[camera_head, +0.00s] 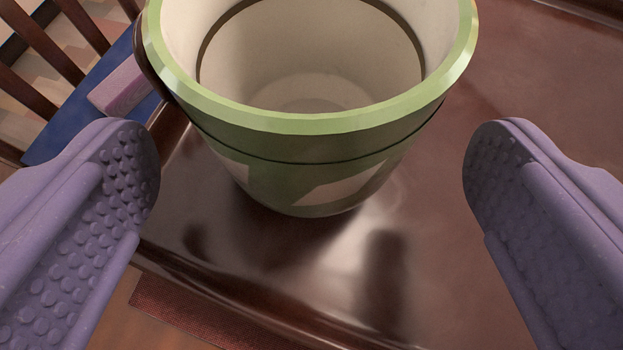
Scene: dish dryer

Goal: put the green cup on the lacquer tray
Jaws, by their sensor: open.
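The green cup (312,150) has a pale cream inside and a light green rim, and it is cut off by the top edge of the view. It stands upright on the glossy dark brown lacquer tray (530,130), near the tray's edge at lower left. A dark handle shows on the cup's left side. My gripper (312,165) is open, with one purple studded finger to the left of the cup and one to the right. Both fingers are apart from the cup, and nothing is between them at the near side.
A slatted dark wooden rack (45,45) stands at the upper left. Beside it lie a blue surface (80,125) and a purple-pink block (125,88). A reddish woven mat (185,310) shows below the tray at lower left. The tray's right side is bare.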

